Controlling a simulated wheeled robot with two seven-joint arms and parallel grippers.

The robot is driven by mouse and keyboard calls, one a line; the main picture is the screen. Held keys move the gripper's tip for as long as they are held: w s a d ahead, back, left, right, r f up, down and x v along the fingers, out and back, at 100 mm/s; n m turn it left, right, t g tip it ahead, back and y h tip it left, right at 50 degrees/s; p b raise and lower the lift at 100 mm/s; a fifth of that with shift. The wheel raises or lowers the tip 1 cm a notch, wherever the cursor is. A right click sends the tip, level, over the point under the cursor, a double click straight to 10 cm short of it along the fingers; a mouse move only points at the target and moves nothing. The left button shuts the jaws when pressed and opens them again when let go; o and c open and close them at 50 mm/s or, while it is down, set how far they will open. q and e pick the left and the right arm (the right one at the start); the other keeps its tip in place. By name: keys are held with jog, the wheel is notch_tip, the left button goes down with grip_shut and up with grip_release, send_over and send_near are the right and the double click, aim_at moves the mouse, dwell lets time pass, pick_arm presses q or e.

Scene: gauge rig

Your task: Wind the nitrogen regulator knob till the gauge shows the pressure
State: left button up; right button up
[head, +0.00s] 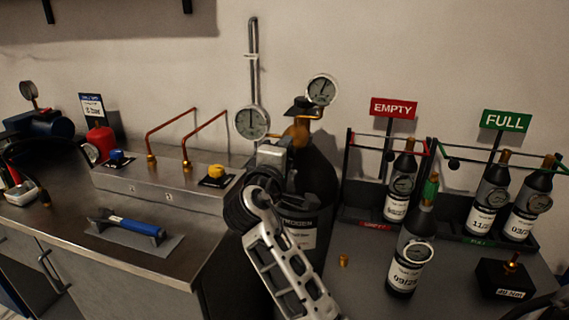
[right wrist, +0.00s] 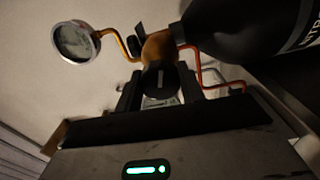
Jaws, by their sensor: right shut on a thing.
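The dark nitrogen cylinder (head: 318,180) stands behind the bench corner, its label partly hidden by my right arm. Its brass regulator (head: 299,131) carries a round white gauge (head: 322,89), whose needle is too small to read. A white-faced gauge on a brass pipe (right wrist: 75,40) shows at upper left in the right wrist view; its reading is blurred. My right gripper (head: 272,155) is at the regulator. In the right wrist view its fingers (right wrist: 158,92) are shut on the black knob (right wrist: 158,76), which bears a pale mark. My left gripper is not in view.
A second gauge (head: 252,122) hangs left of the regulator. The steel manifold (head: 150,185) has blue and yellow knobs and copper pipes. A blue-handled tool (head: 130,225) lies on the left bench. Labelled bottles (head: 410,255) and EMPTY (head: 394,108) and FULL (head: 505,121) racks stand right.

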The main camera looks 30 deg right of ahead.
pick_arm(q)
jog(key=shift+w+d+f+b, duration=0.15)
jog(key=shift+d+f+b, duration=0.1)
jog(key=shift+b, duration=0.35)
pick_arm(e)
jog(key=shift+f+m, duration=0.15)
jog(key=shift+m, duration=0.85)
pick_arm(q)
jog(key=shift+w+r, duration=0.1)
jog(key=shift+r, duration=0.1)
pick_arm(e)
jog(key=o, duration=1)
jog(key=shift+c, duration=0.2)
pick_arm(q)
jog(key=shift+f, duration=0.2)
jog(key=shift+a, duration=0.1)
pick_arm(e)
jog(key=shift+a, duration=0.1)
